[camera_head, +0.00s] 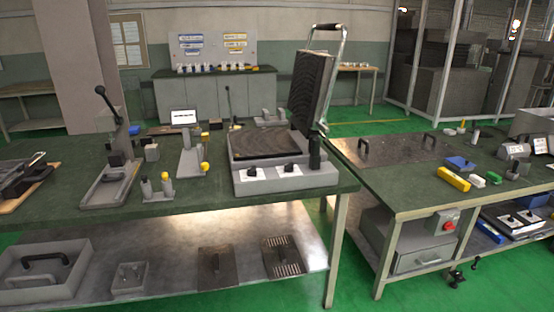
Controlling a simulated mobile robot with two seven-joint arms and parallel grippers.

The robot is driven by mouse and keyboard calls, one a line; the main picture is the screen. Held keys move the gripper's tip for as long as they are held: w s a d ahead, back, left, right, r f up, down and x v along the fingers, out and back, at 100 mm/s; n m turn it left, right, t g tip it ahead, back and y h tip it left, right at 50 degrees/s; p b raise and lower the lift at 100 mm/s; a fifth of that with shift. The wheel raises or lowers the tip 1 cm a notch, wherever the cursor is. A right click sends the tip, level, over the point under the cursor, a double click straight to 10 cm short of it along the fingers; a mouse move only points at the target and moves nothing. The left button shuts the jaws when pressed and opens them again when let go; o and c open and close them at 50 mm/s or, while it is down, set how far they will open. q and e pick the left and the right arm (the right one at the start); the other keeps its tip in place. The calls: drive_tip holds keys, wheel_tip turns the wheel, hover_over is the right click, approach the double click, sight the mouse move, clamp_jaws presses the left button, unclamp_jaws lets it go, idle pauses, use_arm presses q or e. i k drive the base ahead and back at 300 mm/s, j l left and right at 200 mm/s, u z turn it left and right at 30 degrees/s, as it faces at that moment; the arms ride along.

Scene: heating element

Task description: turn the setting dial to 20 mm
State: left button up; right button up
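A grey press with an open, ribbed upper plate (311,88) stands near the right end of the left bench. Two small black knobs show on its front panel, a left knob (252,171) and a right knob (288,168), each on a white label. Neither of my grippers is in view.
The left bench (215,198) also carries a lever press (112,160) and small posts (166,186). The right bench (402,203) holds a flat plate with handles (385,150) and a yellow block (454,179). A gap of green floor separates the benches.

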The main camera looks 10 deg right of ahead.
sight(289, 167)
drive_tip(key=i+z, duration=0.15)
drive_tip(key=z, duration=0.25)
drive_tip(key=i+j+z, duration=0.15)
drive_tip(key=z, duration=0.3)
drive_tip(key=i+j+z, duration=0.15)
drive_tip(key=i+j, duration=0.15)
drive_tip(key=i+j+z, duration=0.2)
drive_tip(key=j, duration=0.35)
